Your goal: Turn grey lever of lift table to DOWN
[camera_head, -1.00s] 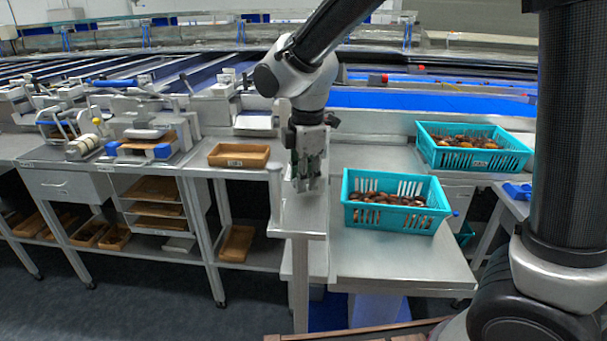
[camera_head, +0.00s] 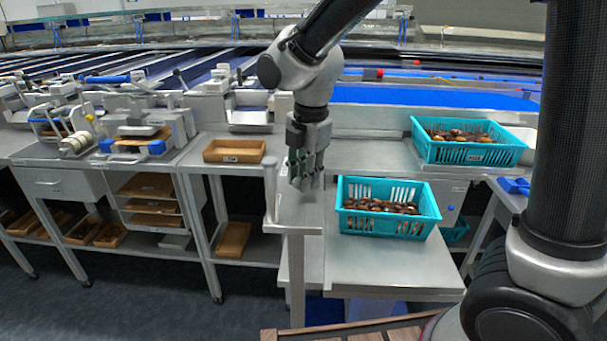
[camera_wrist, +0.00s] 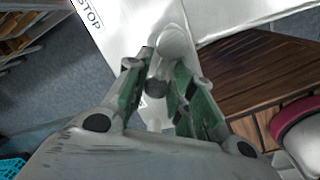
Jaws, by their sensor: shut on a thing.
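The grey lever (camera_wrist: 174,42) shows in the wrist view as a rounded grey knob on a stem between my fingers. My gripper (camera_wrist: 165,75) is shut around it, with green-sided fingers on both sides. The fingers partly cover the stem. In the head view my gripper (camera_head: 305,184) points down over the narrow metal top of a stand (camera_head: 300,214) beside the lift table (camera_head: 395,268); the lever cannot be made out clearly there. A white panel (camera_wrist: 118,28) beneath the lever carries the word STOP; I cannot read a DOWN mark.
A teal crate of dates (camera_head: 388,228) stands on the lift table, just right of my gripper. Another teal crate (camera_head: 470,153) stands behind it at right. A wooden tray (camera_head: 234,158) lies on the left bench. A grey upright post (camera_head: 270,190) rises close left of my gripper.

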